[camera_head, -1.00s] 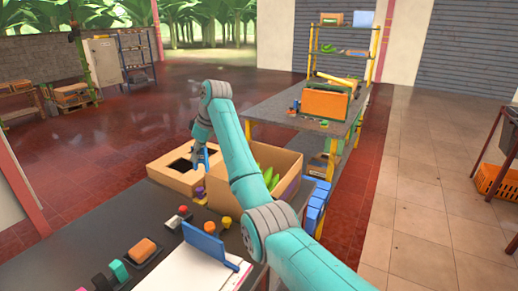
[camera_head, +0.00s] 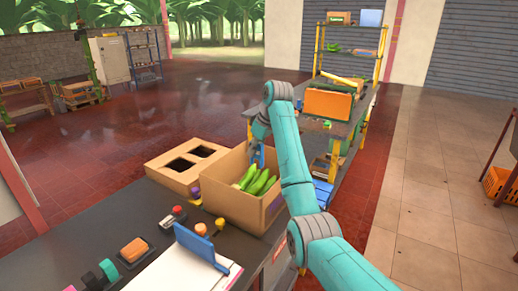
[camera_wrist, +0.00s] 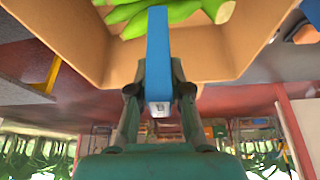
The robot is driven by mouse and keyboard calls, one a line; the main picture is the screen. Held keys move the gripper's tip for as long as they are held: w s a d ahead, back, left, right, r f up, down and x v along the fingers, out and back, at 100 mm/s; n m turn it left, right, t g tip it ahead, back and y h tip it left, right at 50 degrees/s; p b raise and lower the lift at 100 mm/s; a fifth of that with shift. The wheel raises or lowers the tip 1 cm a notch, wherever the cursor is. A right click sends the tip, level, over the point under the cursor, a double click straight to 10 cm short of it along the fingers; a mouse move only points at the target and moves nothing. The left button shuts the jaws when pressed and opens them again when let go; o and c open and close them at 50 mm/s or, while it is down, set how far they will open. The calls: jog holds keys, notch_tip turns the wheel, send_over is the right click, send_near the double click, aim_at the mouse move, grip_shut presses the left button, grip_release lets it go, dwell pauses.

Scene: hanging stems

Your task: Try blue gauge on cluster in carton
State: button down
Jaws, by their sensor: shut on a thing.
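The open cardboard carton (camera_head: 240,208) stands on the dark bench with a cluster of green bananas (camera_head: 258,181) inside. The carton wall (camera_wrist: 225,66) and green fruit (camera_wrist: 178,12) also show in the wrist view. My gripper (camera_head: 259,143) is over the far side of the carton. In the wrist view my gripper (camera_wrist: 158,92) is shut on the blue gauge (camera_wrist: 158,45), a flat bar held between both fingertips. The gauge's far end overlaps the fruit in that view; I cannot tell if they touch. In the head view the gauge (camera_head: 261,157) is partly hidden by my arm.
A box with two dark square openings (camera_head: 165,166) stands left of the carton. Nearer on the bench are several small coloured items, an orange block (camera_head: 134,249) and a white sheet (camera_head: 170,272) with a blue upright plate (camera_head: 195,243). An orange crate (camera_head: 327,103) stands on the farther table.

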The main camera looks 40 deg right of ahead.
aim_at(257, 170)
jog(key=shift+s+d, duration=0.1)
jog(key=shift+d, duration=0.15)
jog(key=shift+f, duration=2.9)
jog(key=shift+s+f, duration=0.1)
jog(key=shift+f, duration=1.45)
dwell(0.7)
jog(key=shift+r, duration=4.3)
